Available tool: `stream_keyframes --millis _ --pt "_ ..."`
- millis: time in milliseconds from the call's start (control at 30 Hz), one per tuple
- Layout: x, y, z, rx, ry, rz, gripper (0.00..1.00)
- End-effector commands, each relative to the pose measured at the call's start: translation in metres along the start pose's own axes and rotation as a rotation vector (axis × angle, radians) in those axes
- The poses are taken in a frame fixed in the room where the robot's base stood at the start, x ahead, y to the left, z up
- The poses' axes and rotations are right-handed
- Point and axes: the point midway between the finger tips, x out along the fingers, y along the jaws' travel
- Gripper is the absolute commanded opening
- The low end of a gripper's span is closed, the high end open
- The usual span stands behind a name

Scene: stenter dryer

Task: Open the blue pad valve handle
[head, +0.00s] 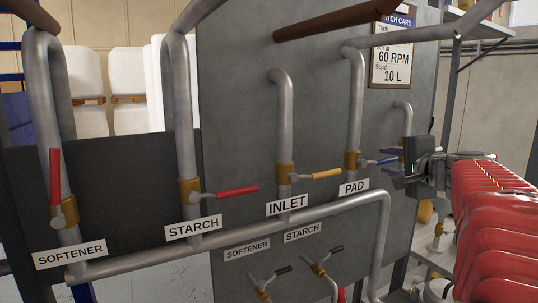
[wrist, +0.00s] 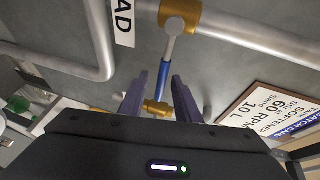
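The pad valve (head: 352,160) is a brass body on a vertical grey pipe above the PAD label (head: 354,188). Its blue handle (head: 373,162) points right, across the pipe. In the wrist view the blue handle (wrist: 162,80) runs from the brass valve body (wrist: 180,14) down between my two fingers. My gripper (head: 388,162) comes in from the right, its fingers apart above and below the handle's end. In the wrist view my gripper (wrist: 161,76) is open around the handle, with gaps showing; contact cannot be made out.
The yellow inlet handle (head: 327,174) and red starch handle (head: 237,191) lie across their pipes to the left. The red softener handle (head: 55,176) stands along its pipe. Another vertical pipe (head: 407,122) is close behind my gripper. A batch card (head: 392,48) hangs above.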

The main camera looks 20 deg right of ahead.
Motion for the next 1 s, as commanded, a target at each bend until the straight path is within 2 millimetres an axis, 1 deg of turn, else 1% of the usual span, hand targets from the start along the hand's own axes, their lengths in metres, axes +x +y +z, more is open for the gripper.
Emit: stream_keyframes --millis 33,100,300,433,667,767,1000 --pt "0.008 0.0 0.001 0.001 -0.002 0.001 0.3" --pt "0.018 0.001 0.001 0.001 -0.002 0.001 0.3" --pt "0.036 0.0 0.001 0.0 -0.001 0.0 0.3" --pt "0.041 0.0 0.001 -0.001 -0.001 0.0 0.3" --pt "0.041 0.0 0.001 -0.001 -0.001 0.0 0.3" --pt "0.041 0.0 0.001 -0.001 -0.001 0.0 0.24" --pt "0.041 0.0 0.001 -0.001 -0.001 0.0 0.07"
